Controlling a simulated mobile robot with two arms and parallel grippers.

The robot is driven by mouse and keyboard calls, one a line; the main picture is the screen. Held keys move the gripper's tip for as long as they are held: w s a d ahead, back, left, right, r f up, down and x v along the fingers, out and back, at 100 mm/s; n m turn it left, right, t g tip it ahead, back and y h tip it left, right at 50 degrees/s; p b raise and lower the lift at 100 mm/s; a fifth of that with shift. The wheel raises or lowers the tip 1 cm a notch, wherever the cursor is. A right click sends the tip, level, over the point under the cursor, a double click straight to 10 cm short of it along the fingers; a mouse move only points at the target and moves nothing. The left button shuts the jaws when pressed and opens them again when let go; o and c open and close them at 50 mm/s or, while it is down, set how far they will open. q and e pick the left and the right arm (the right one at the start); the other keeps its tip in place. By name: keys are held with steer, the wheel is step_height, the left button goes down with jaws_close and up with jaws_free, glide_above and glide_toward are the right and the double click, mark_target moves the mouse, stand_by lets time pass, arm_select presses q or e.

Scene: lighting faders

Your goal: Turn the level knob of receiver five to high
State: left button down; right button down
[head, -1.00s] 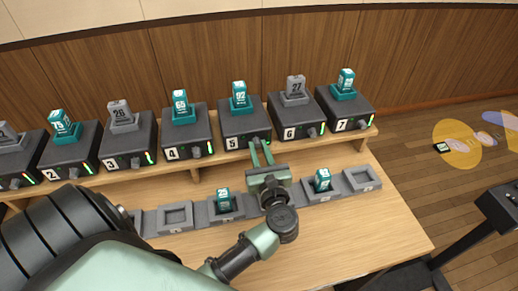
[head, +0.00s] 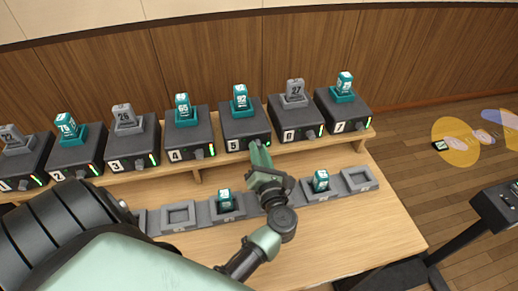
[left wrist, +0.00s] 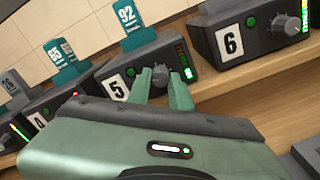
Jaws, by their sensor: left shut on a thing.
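Receiver five (head: 245,124) is a dark box on the shelf with a teal pack marked 92 (head: 240,98) on top. It also shows in the left wrist view (left wrist: 130,65), with its label 5 at the left of its front. Its level knob (left wrist: 160,76) sits between the fingertips of my left gripper (left wrist: 158,82), which is shut on it. In the head view my left gripper (head: 258,152) reaches up to the front of receiver five and hides the knob. Green and red level lights show to the right of the knob. My right gripper is not in view.
Receiver four (head: 188,132) and receiver six (head: 296,120) stand close on either side, each with its own knob. A row of grey trays (head: 178,216) lies below on the wooden table (head: 330,235), two holding teal packs. The table front is clear.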

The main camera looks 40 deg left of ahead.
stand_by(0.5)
arm_select(q)
steer(key=c, duration=1.3)
jaws_free()
